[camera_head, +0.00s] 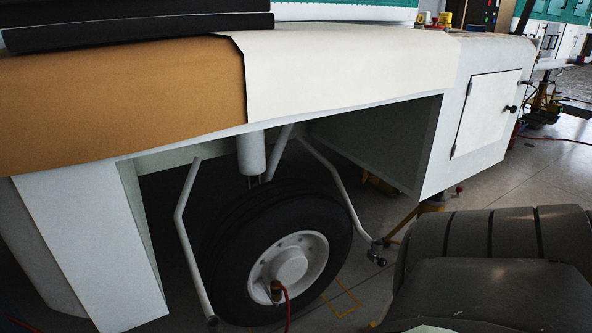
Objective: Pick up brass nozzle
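A small brass-coloured fitting (276,289) shows low in front of the white hub of a black wheel (225,275), with a red hose (287,308) running down from it. It is small and dark, so I cannot tell for certain that it is the brass nozzle, or whether it is fixed to the wheel. Neither of my grippers shows in the head view.
A white panelled body with a brown cover (120,100) and a cream cover (350,70) overhangs the wheel. Pale bent tubes (182,220) flank it. A dark grooved rounded shape (480,240), perhaps a tyre, fills the lower right. Open floor (545,180) lies at the right.

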